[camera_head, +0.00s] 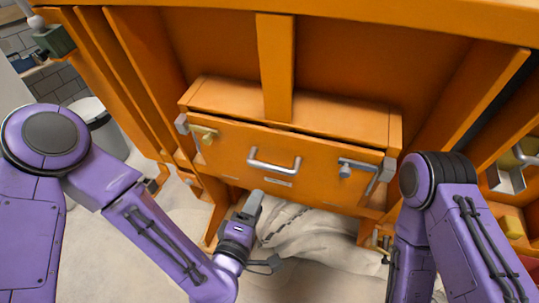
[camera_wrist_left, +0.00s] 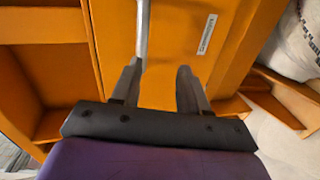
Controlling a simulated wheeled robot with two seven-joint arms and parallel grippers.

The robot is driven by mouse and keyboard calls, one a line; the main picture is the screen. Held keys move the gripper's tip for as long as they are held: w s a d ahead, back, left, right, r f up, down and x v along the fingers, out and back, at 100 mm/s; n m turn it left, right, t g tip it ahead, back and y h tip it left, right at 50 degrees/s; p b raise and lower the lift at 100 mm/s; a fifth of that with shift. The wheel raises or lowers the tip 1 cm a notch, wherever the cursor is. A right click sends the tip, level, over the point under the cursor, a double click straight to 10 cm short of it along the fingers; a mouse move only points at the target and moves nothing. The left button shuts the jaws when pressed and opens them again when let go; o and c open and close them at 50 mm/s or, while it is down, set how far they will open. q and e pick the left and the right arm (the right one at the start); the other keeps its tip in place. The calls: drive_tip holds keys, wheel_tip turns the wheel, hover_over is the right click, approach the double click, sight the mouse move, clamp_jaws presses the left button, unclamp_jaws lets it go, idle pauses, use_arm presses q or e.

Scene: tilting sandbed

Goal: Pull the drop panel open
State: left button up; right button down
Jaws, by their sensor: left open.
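The drop panel (camera_head: 230,155) is the orange front of a box on the orange frame. It looks shut, with a thin dark gap along its top edge. A silver bar handle (camera_head: 275,165) sits at its middle, above a small label. My left gripper (camera_head: 252,203) is just below and left of the handle in the head view. In the left wrist view its two fingers (camera_wrist_left: 159,75) are apart with nothing between them. The handle (camera_wrist_left: 143,28) shows beyond the fingertips, nearer the left finger. My right arm is at the right; its gripper is out of sight.
A brass-tipped latch (camera_head: 205,134) is at the panel's upper left and a metal latch (camera_head: 352,167) at its right. Orange posts stand on both sides. A pale cloth or sack (camera_head: 315,235) lies below the panel. A bin (camera_head: 95,118) stands at the left.

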sight(271, 168)
use_arm(q)
drive_tip(key=shift+n+t, duration=0.3)
drive_tip(key=shift+t, duration=0.1)
drive_tip(key=w+b, duration=0.2)
drive_tip(key=b, duration=0.1)
drive_tip(key=w+d+r+b, duration=0.1)
drive_tip(key=w+b, duration=0.1)
drive_tip(key=b, duration=0.2)
drive_tip(key=w+d+r+b, duration=0.1)
drive_tip(key=w+b, duration=0.1)
drive_tip(key=b, duration=0.1)
drive_tip(key=shift+r, duration=0.2)
drive_tip(key=x, duration=0.4)
drive_tip(key=shift+w+d+f, duration=0.15)
drive_tip(key=shift+w+d, duration=0.05)
drive_tip(key=shift+w, duration=0.1)
clamp_jaws()
